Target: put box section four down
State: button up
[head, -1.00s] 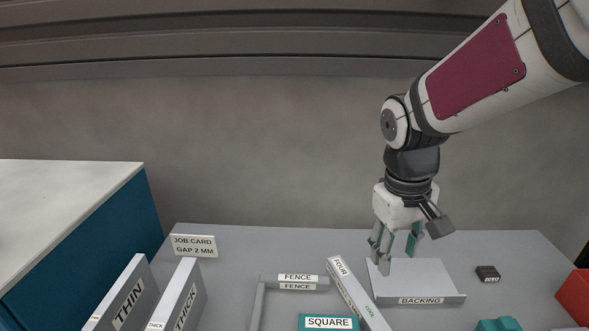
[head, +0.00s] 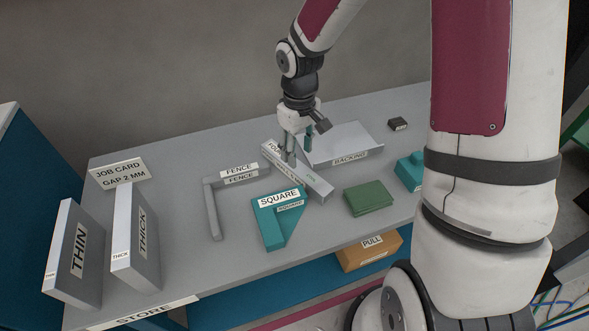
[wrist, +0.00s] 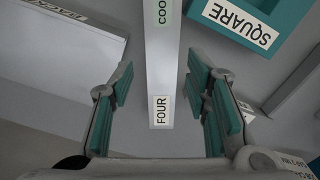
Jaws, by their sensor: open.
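Box section four (head: 314,185) is a long grey bar with a FOUR label at one end; it lies on the grey bench in the head view. In the wrist view the bar (wrist: 168,65) runs up the middle, its FOUR end nearest my gripper. My gripper (head: 298,152) points down at the bar's far part. In the wrist view my gripper (wrist: 163,88) is open, with one teal-padded finger on each side of the bar. A gap shows between each pad and the bar. The finger hides part of the bar's top in the head view.
The backing plate (head: 335,138) is close on the right of the bar. The L-shaped fence (head: 213,205) and the teal square (head: 270,230) are on its left. A green block (head: 369,198) sits to the right. Thick (head: 133,255) and thin (head: 70,265) panels stand at left.

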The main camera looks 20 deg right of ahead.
aim_at(295, 170)
jog(key=f, duration=0.5)
jog(key=shift+w+a+f, duration=0.25)
jog(key=shift+w+a, duration=0.05)
jog(key=shift+f, duration=0.55)
jog(key=shift+c, duration=0.5)
grip_shut()
